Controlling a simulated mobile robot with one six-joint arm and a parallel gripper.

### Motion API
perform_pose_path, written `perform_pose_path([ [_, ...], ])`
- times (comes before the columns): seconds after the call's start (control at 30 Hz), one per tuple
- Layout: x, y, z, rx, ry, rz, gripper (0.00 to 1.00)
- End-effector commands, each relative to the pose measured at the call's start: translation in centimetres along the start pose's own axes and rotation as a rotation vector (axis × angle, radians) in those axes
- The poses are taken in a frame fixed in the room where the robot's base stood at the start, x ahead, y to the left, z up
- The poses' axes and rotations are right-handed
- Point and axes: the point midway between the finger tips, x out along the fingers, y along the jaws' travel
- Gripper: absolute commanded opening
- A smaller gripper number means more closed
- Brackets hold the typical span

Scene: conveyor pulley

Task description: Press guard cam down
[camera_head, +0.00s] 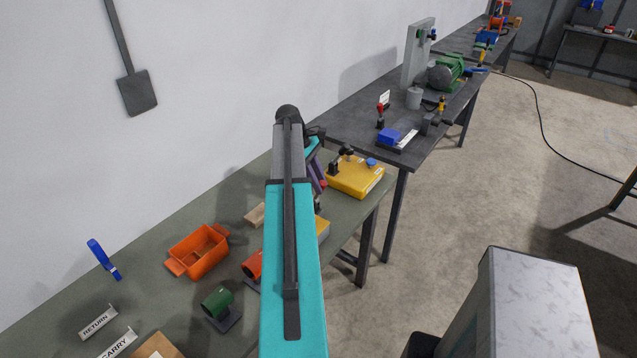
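I cannot make out for sure which part is the guard cam. My teal arm reaches up the middle of the picture and covers part of that table. My gripper is hidden behind the arm, so its fingers and anything in them do not show.
The green table (175,292) holds an orange bin (203,252), a green cylinder on a stand (219,303) and a blue tool (103,258). A dark bench (350,123) behind carries a red-topped lever (380,113) and a green motor (446,72). A grey cabinet (535,300) stands at right; open floor lies between.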

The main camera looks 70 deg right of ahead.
Motion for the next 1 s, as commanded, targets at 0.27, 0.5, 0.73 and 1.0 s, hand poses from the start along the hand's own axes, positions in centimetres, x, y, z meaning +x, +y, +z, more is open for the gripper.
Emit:
perform_pose_path([
  [0.27, 0.0, 0.0, 0.0, 0.000, 0.001, 0.000, 0.00],
  [0.5, 0.2, -0.2, 0.2, 0.003, 0.028, 0.004, 0.00],
  [0.73, 0.7, -0.4, 0.9, 0.015, 0.103, 0.016, 0.00],
  [1.0, 2.0, -0.8, 2.1, 0.036, 0.256, 0.039, 0.00],
])
